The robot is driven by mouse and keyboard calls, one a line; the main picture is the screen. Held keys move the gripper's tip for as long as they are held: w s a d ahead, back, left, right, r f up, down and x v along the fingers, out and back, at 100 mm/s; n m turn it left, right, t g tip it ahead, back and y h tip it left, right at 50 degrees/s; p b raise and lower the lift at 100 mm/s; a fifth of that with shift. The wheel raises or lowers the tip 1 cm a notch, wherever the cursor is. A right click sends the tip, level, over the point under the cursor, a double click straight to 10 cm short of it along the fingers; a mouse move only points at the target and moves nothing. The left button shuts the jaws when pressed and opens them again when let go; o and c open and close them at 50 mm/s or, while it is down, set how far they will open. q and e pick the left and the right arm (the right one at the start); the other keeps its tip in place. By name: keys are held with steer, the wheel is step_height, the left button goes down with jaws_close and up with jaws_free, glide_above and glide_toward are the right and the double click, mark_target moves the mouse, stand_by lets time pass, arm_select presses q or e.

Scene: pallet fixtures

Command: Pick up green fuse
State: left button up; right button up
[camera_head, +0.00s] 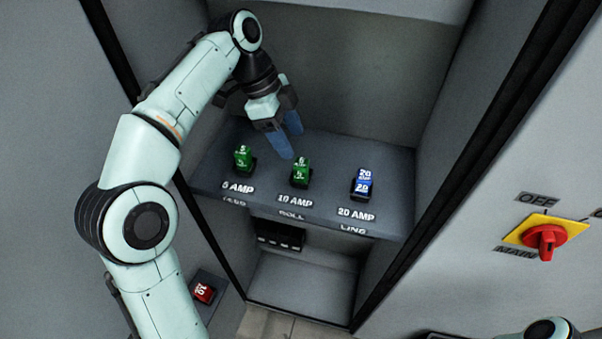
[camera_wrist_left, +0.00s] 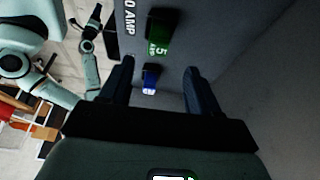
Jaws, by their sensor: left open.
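One green fuse (camera_head: 301,172) sits upright in the holder above the 10 AMP label. Another green fuse (camera_head: 243,158) sits in the holder above the 5 AMP label. My left gripper (camera_head: 290,142) is open and empty, pointing down just behind the middle green fuse, apart from it. In the left wrist view, a green fuse (camera_wrist_left: 160,36) marked 5 AMP lies above the open fingers of my left gripper (camera_wrist_left: 158,80), not between them. Part of my right arm (camera_head: 548,329) shows at the bottom right. It also shows small in the left wrist view, its jaws unclear.
A blue fuse (camera_head: 363,183) stands in the 20 AMP holder at the right of the grey shelf (camera_head: 215,176). Cabinet walls close in the shelf at both sides and the back. A red fuse (camera_head: 204,292) lies lower left. A red switch (camera_head: 545,240) is on the right panel.

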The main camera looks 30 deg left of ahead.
mark_target(300, 162)
arm_select(q)
steer(key=shift+x, duration=0.9)
steer(key=shift+b+x, duration=0.35)
steer(key=shift+x, duration=0.55)
steer(key=x, duration=0.1)
steer(key=b+x, duration=0.1)
steer(key=x, duration=0.1)
steer(key=shift+s+f, duration=0.35)
steer(key=shift+w+d+f, duration=0.1)
steer(key=shift+d+f, duration=0.1)
steer(key=shift+f, duration=0.15)
steer(key=shift+w, duration=0.1)
arm_select(e)
steer(key=s+f, duration=0.1)
steer(key=f, duration=0.2)
steer(key=shift+s+a, duration=0.1)
steer(key=shift+s, duration=0.25)
arm_select(q)
steer(key=c, duration=1.1)
arm_select(e)
steer(key=shift+r, duration=0.1)
